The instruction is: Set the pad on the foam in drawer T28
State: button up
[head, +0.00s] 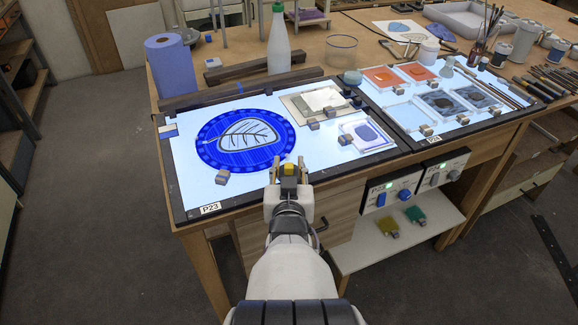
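My gripper (289,162) is over the front edge of the left light table. Its two fingers stand apart, and a small yellow piece (289,169) shows between them; I cannot tell whether it belongs to the gripper. A wooden drawer front (336,214) with a dark handle is under the table, partly behind my arm. It looks shut. No T28 label is readable, and no foam shows.
The lit table (190,184), marked P23, carries a round blue glass piece (215,160), small grey blocks and glass samples. Control boxes (394,193) sit above the shelf. Open floor lies left.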

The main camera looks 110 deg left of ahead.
jog(key=v, duration=0.7)
dwell(0.4)
jog(key=shift+w+d, duration=0.1)
jog(key=o, duration=0.8)
jog(key=shift+r, duration=0.1)
